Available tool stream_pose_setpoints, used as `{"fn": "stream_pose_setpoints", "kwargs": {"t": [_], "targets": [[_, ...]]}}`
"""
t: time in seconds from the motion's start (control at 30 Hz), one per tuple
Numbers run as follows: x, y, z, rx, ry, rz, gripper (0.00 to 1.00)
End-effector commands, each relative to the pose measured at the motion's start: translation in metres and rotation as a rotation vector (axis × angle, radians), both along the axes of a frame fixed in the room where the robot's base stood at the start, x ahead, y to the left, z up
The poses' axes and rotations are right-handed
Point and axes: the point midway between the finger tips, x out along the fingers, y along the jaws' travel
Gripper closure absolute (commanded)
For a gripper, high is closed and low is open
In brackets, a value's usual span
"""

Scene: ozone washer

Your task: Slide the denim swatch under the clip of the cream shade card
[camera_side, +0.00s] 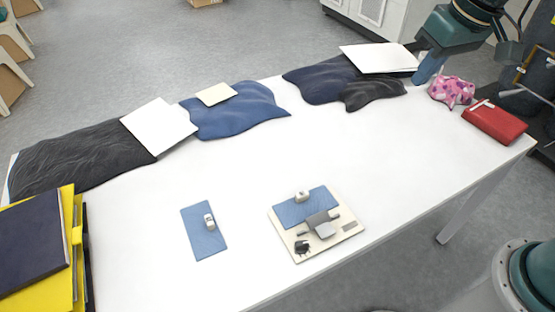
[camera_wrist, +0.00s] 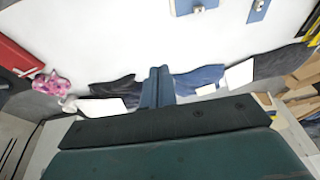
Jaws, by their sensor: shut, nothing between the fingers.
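The cream shade card (camera_side: 344,233) lies flat near the table's front edge, with a grey clip (camera_side: 322,225) and a small black item on it. A blue denim swatch (camera_side: 285,213) with a white tab lies across the card's far half. Its near edge meets the clip's flap; I cannot tell whether it is under it. A second blue swatch (camera_side: 203,241) with a white tab lies on the table to the left. In the wrist view the card is cut off at the top edge. My gripper (camera_side: 428,76) is shut and empty, above the table's far right end, away from both swatches.
Dark and blue cloths (camera_side: 245,115) with white and cream cards lie along the far edge. A red case (camera_side: 495,122) and pink patterned cloth (camera_side: 452,91) are at the right. Yellow and dark folders (camera_side: 35,245) stand front left. The table's middle is clear.

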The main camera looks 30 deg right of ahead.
Motion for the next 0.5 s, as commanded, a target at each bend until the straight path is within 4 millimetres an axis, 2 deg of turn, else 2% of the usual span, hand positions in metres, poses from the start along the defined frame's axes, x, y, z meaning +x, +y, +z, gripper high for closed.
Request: {"fn": "stream_pose_setpoints", "kwargs": {"t": [0.1, 0.27, 0.5], "targets": [[0.024, 0.014, -0.014, 0.000, 0.033, 0.003, 1.00], [0.053, 0.033, -0.035, -0.001, 0.072, 0.004, 1.00], [0.092, 0.064, -0.075, -0.006, 0.130, 0.006, 1.00]]}}
